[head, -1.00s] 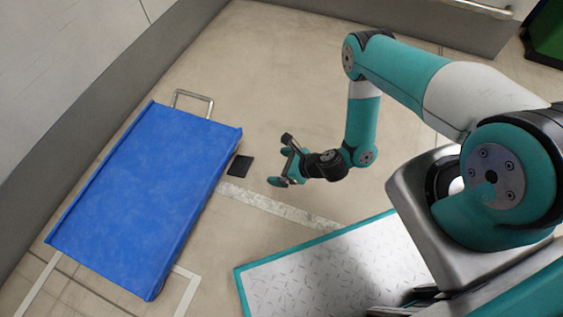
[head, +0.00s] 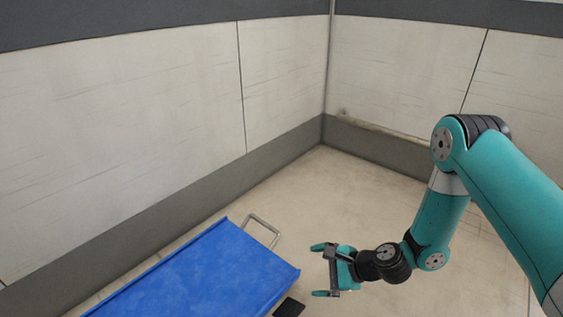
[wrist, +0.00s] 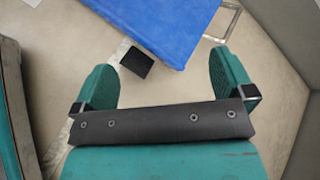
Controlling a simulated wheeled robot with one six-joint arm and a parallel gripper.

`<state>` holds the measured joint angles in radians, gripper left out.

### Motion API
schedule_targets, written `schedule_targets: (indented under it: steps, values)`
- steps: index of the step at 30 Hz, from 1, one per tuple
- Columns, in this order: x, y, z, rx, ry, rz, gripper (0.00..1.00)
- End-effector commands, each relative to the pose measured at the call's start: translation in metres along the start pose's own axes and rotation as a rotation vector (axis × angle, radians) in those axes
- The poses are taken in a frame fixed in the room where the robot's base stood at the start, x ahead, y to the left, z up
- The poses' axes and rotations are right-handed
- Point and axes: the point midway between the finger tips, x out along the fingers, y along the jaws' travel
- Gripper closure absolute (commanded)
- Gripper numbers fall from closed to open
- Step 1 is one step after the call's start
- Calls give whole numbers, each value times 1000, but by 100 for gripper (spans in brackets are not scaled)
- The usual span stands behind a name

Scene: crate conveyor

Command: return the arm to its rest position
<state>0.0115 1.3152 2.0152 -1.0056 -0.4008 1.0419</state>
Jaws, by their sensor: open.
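My gripper (head: 322,270) is on the right half of the head view, at the end of my teal arm. Its two fingers are spread apart with nothing between them. In the wrist view my gripper (wrist: 163,85) also shows open and empty, with floor beyond the fingers. My arm is bent, with the upper link raised and the forearm hanging down.
A blue-topped platform (head: 215,272) with a metal handle (head: 264,230) lies left of my gripper. A small black flat object (head: 289,308) is on the floor beside it. Walls meet in a corner (head: 322,130) behind. Floor between gripper and corner is clear.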

Motion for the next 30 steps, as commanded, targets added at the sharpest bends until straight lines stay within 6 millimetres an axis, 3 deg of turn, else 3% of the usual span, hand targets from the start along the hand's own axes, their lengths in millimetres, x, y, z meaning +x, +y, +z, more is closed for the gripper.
schedule_targets:
  steps: [1,6,10,15,21,30]
  values:
    - [-12,-18,25,-121,-15,31,0]
    - [-55,-47,98,-519,-55,165,0]
    - [-94,-54,151,-809,-78,265,0]
    - [-153,-45,209,-1162,-98,401,0]
    - [-220,-17,255,-1502,-111,552,0]
    - [-286,25,282,-1793,-125,709,0]
